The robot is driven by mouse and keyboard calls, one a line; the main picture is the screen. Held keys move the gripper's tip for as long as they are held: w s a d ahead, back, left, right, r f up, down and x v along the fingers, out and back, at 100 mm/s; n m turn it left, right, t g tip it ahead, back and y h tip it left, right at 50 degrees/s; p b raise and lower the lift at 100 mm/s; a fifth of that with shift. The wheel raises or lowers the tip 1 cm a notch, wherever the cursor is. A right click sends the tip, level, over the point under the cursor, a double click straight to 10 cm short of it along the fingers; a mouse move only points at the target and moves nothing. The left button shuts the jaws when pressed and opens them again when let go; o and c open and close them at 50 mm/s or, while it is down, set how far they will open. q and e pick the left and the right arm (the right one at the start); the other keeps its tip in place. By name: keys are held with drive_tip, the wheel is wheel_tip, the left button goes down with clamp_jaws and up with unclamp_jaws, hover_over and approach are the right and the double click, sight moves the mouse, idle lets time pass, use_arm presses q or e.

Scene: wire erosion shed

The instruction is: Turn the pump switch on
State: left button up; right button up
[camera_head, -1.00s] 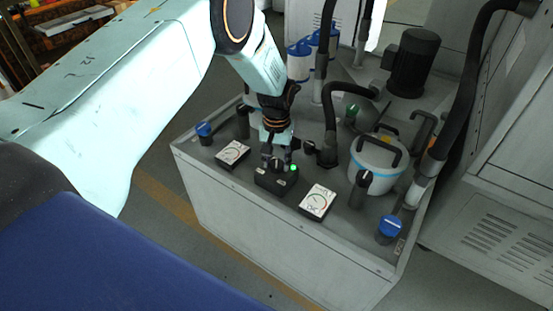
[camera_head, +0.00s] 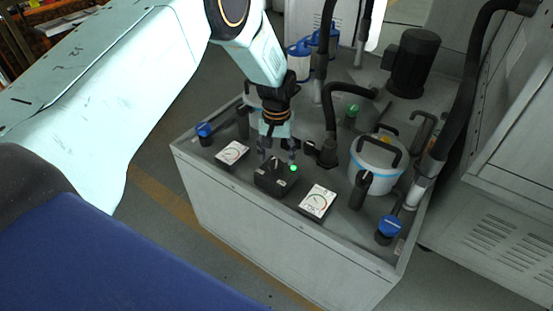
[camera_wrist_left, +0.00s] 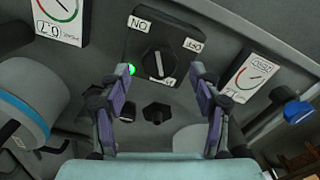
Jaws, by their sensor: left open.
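The pump switch is a black box (camera_head: 268,185) with a dark rotary knob (camera_wrist_left: 156,63) and white labels, on top of the grey cabinet. In the left wrist view the knob's pale mark points toward the lower label, between the upside-down ON label (camera_wrist_left: 139,24) and the OFF label (camera_wrist_left: 192,45). A green lamp (camera_head: 293,168) is lit at the box's side; it also shows in the left wrist view (camera_wrist_left: 131,69). My left gripper (camera_head: 278,154) is open and empty, fingers apart just above the box, clear of the knob. My right gripper is out of view.
Two white dial gauges (camera_head: 232,152) (camera_head: 318,201) flank the box. A white bucket (camera_head: 377,167), black hoses (camera_head: 330,115), a blue-capped valve (camera_head: 389,229) and a black motor (camera_head: 411,62) crowd the cabinet top.

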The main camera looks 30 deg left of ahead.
use_arm(q)
wheel_tip(320, 180, up, 10)
idle(0.3)
drive_tip(key=shift+f, duration=0.1)
idle(0.3)
drive_tip(key=m+t, duration=0.1)
drive_tip(key=t, duration=0.3)
hover_over(281, 166)
wheel_tip(281, 166, down, 6)
drive_tip(key=shift+f, duration=0.15)
drive_tip(key=s+d+f+g, duration=0.1)
drive_tip(key=s+f, duration=0.3)
drive_tip(key=s, duration=0.8)
drive_tip(key=s+d+f+m+g, duration=0.1)
drive_tip(key=s+f, duration=0.3)
drive_tip(key=s, duration=0.9)
drive_tip(key=s+d+f+g, duration=0.1)
drive_tip(key=s+f, duration=0.3)
drive_tip(key=s, duration=0.9)
drive_tip(key=shift+s+g, duration=0.15)
drive_tip(key=shift+g, duration=0.35)
